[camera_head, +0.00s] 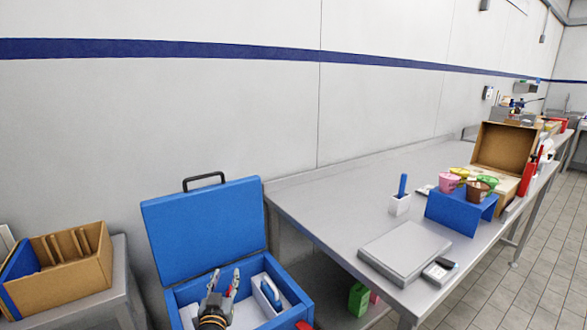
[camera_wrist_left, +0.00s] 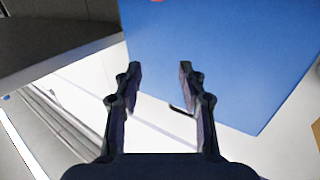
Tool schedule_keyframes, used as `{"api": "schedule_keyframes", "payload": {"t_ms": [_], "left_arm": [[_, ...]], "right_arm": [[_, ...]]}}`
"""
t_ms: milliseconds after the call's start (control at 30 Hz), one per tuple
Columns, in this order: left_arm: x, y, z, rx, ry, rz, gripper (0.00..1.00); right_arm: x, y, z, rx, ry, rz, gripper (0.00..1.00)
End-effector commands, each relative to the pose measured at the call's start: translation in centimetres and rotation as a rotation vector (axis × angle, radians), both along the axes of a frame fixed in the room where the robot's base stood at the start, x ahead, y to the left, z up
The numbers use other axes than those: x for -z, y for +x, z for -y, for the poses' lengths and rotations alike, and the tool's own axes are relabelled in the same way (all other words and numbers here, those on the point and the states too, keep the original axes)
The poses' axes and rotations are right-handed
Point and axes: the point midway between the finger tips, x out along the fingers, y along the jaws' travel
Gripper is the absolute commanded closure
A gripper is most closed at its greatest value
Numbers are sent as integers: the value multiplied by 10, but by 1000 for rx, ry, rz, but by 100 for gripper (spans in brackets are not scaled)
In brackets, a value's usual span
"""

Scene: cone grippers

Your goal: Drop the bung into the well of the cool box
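The blue cool box (camera_head: 290,315) stands at the bottom centre of the head view with its lid (camera_head: 205,230) raised. Its pale inside is partly hidden by my left gripper. My left gripper (camera_head: 225,279) is over or in the box opening, its depth unclear. In the left wrist view, the fingers of my left gripper (camera_wrist_left: 161,70) are apart with nothing between them. A large blue panel (camera_wrist_left: 235,65) lies beyond them, probably part of the cool box. I cannot pick out the bung in either view. My right gripper is out of view.
A blue-and-white item (camera_head: 270,292) sits in the box's right part. A cardboard box (camera_head: 75,285) stands at left. The steel table (camera_head: 330,215) at right holds a grey slab (camera_head: 405,250), a white holder (camera_head: 400,204) and a blue stand (camera_head: 462,210) with several small cups.

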Motion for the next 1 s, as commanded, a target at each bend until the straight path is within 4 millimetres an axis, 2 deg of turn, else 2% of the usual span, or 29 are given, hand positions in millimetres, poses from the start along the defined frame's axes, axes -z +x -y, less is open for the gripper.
{"api": "schedule_keyframes", "payload": {"t_ms": [367, 467, 700, 800, 1000], "left_arm": [[-4, 0, 0, -1, -2, 2, 49], [-18, 0, 0, -3, -3, 5, 49], [-71, 0, 0, 0, -1, 5, 49], [-87, 0, 0, 0, -1, 2, 49], [-100, 0, 0, 0, 0, 0, 49]], "right_arm": [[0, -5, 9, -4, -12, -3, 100], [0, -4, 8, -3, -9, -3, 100], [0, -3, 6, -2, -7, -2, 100], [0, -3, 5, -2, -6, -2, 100], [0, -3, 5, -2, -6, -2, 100]]}}
